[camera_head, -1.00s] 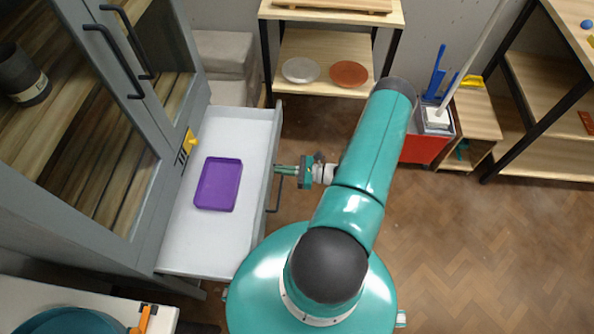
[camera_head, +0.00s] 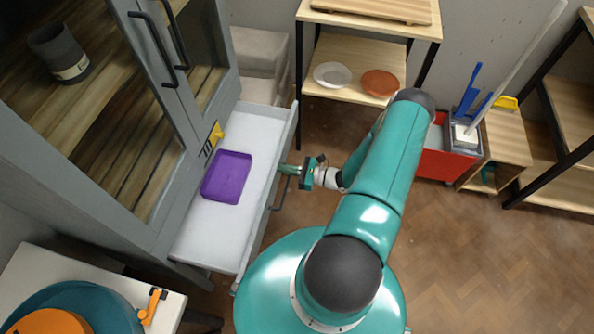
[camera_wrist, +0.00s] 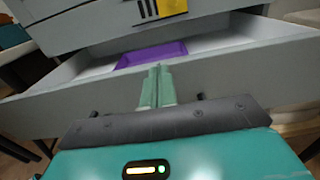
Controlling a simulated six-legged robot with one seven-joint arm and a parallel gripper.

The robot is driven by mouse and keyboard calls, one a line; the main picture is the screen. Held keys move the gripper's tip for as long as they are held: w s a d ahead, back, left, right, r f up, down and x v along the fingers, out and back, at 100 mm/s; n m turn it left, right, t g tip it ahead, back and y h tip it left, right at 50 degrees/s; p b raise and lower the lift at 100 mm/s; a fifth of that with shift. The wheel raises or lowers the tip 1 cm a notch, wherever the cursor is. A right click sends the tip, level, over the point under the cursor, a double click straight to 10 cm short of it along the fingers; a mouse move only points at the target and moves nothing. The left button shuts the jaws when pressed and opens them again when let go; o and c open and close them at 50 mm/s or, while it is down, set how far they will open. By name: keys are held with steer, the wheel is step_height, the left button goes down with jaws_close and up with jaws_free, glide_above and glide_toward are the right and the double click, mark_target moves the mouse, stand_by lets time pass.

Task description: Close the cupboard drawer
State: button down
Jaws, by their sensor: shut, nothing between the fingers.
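The grey cupboard's drawer (camera_head: 219,229) stands pulled out, with a purple tray (camera_head: 227,177) lying in it. The drawer's front panel (camera_wrist: 215,82) fills the middle of the wrist view, and the purple tray (camera_wrist: 152,53) shows behind it. A dark bar handle (camera_head: 279,193) is on the front's outer face. My gripper (camera_head: 284,169) is at the front's outer side, close to the handle. In the wrist view my gripper's fingers (camera_wrist: 156,72) are together and empty, pointing at the front. Whether they touch the panel is hard to tell.
A yellow and black piece (camera_head: 214,137) sits by the drawer's back on the cupboard. A side table with a teal bowl (camera_head: 110,305) stands at lower left. A shelf with plates (camera_head: 333,76) and a red bin (camera_head: 440,153) stand behind. Floor at right is clear.

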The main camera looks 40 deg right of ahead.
steer(key=x, duration=1.9)
steer(key=shift+w+a, duration=0.1)
steer(key=shift+w, duration=0.05)
